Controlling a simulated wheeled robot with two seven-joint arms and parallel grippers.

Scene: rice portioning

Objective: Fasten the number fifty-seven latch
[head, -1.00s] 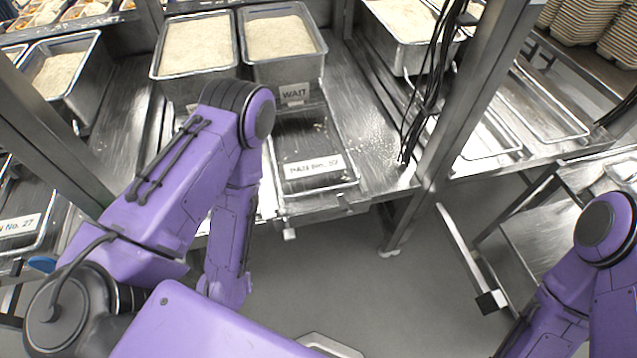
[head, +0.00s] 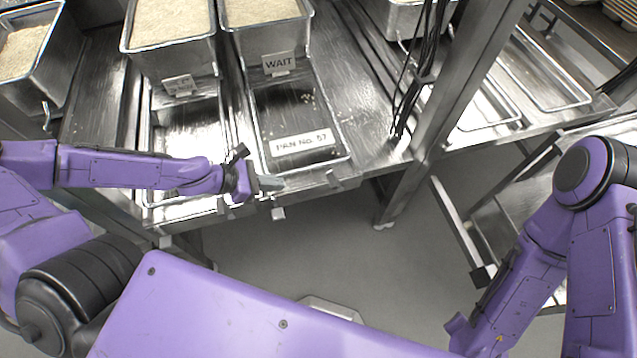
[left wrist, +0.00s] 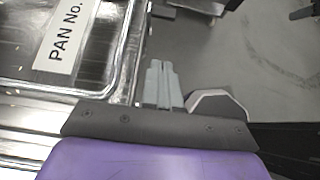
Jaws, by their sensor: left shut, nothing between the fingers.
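The pan labelled "PAN No. 57" (head: 345,150) sits in the rack below a bin with a "WAIT" card. Its label also shows in the left wrist view (left wrist: 62,38). Small metal fittings sit along the rack's front edge: one at the pan's front right (head: 335,181) and a pale block hanging lower (head: 278,213). I cannot tell which is the latch or whether it is fastened. My left gripper (head: 270,183) is shut and empty at the pan's front left corner. In the left wrist view its fingertips (left wrist: 160,68) are together beside the pan's rim. My right gripper is out of view.
Rice-filled bins (head: 170,22) stand above and behind the pans. A metal post (head: 470,75) and hanging black cables (head: 410,95) stand right of the pan. An angled metal bar (head: 455,225) lies farther right.

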